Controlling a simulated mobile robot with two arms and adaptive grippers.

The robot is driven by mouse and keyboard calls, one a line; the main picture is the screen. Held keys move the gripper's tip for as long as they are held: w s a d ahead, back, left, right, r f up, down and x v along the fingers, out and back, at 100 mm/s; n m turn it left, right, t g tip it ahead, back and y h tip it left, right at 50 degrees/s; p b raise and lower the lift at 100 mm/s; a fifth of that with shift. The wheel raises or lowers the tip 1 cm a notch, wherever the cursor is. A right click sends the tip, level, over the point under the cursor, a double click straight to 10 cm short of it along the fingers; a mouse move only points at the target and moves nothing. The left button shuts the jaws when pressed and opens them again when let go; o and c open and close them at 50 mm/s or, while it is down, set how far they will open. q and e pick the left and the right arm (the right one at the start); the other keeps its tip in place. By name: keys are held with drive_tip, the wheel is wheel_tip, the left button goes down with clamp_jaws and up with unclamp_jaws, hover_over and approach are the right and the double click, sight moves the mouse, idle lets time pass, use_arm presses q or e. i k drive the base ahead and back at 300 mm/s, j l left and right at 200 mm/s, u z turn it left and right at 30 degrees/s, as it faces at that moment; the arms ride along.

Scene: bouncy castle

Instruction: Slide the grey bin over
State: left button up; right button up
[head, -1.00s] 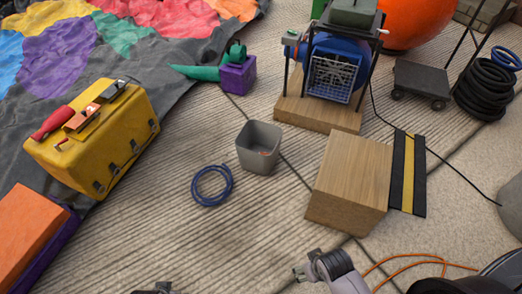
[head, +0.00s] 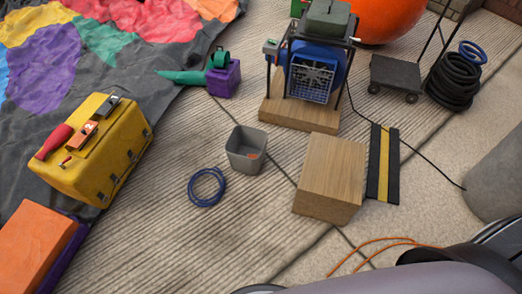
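The grey bin (head: 246,152) stands upright on the ribbed concrete ground near the middle of the head view. It is a small open-topped square bin with a small reddish thing inside at its bottom. It stands between a blue ring on its left and a wooden block on its right, touching neither. Neither gripper shows in the head view; only a grey part of my own body shows along the bottom right edge.
A blue ring (head: 207,187) lies front-left of the bin. A wooden block (head: 331,172) and a black-yellow ramp (head: 383,165) are to the right. A blower (head: 311,70) stands behind on a wooden base. A yellow toolbox (head: 93,150) is left. Ground in front is clear.

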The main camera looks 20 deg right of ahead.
sight(244, 139)
drive_tip(key=i+j+z, duration=0.1)
drive_tip(key=z, duration=0.25)
drive_tip(key=i+j+z, duration=0.15)
drive_tip(key=z, duration=0.25)
drive_tip(key=i+j+z, duration=0.1)
drive_tip(key=z, duration=0.25)
drive_tip(key=k+j, duration=0.05)
drive_tip(key=j, duration=0.05)
